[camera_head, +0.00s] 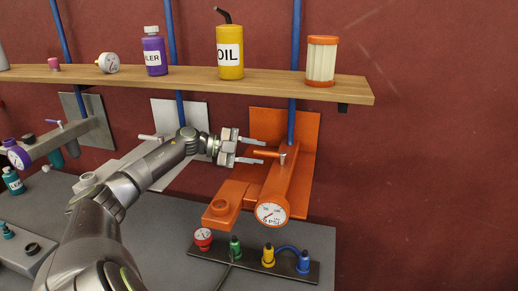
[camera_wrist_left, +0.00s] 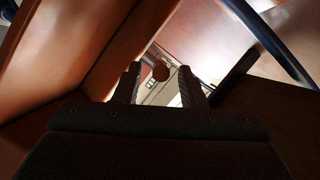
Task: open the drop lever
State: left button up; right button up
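The drop lever (camera_head: 267,153) is a short orange handle that sticks out level to the left from the top of an orange unit with a pressure gauge (camera_head: 272,213). My left gripper (camera_head: 263,152) is open, with one finger above and one below the lever's free end in the head view. In the left wrist view, the lever's rounded brown-orange end (camera_wrist_left: 161,72) shows between the two fingertips of my left gripper (camera_wrist_left: 160,82), with a gap on each side. My right gripper is not in view.
A wooden shelf (camera_head: 190,82) above holds a purple bottle (camera_head: 154,51), a yellow oil can (camera_head: 230,52) and an orange-capped filter (camera_head: 321,61). A dark strip with coloured fittings (camera_head: 300,266) lies in front on the grey bench (camera_head: 160,246). Similar grey units stand to the left.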

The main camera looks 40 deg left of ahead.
pick_arm(q)
jog(key=shift+w+d+f, duration=0.15)
jog(key=shift+w+d, duration=0.3)
jog(key=shift+w, duration=0.05)
jog(key=shift+c, duration=0.4)
grip_shut()
